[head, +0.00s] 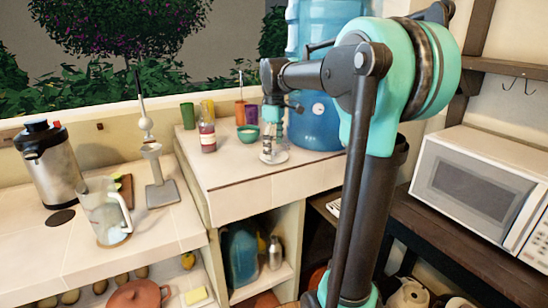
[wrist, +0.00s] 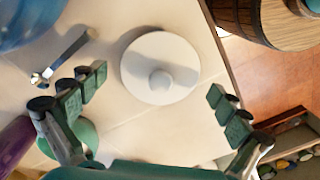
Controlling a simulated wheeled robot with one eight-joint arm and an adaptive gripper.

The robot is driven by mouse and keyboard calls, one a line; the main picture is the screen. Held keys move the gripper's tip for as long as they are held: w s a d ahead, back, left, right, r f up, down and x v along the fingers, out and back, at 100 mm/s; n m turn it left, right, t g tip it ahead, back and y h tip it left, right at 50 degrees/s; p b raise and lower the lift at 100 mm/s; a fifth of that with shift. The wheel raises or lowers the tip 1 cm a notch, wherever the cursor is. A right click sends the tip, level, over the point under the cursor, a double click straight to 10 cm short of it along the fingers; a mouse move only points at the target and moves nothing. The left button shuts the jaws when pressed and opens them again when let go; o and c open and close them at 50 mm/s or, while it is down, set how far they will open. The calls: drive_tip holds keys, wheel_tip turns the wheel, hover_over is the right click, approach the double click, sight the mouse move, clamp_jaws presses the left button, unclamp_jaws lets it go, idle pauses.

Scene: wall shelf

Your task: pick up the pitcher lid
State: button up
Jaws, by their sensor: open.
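The pitcher lid (wrist: 150,88), a white disc with a round knob, lies flat on the tiled counter in the wrist view. In the head view the lid (head: 280,157) shows as a pale disc below my gripper, partly hidden by it. My gripper (head: 269,148) points down over the lid. In the wrist view my gripper (wrist: 158,82) is open and empty, with one finger to each side of the lid and the knob between them. The clear pitcher (head: 105,212) stands on the lower counter at the left.
A blue water jug (head: 315,118) stands close behind my gripper. A green bowl (head: 248,134), a red-labelled jar (head: 207,137) and several cups stand to its left. In the wrist view a spoon (wrist: 62,54) lies near the left finger. The counter's edge is to the right.

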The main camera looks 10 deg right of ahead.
drive_tip(key=shift+c, duration=0.2)
drive_tip(key=shift+s, duration=0.1)
drive_tip(key=c, duration=1.3)
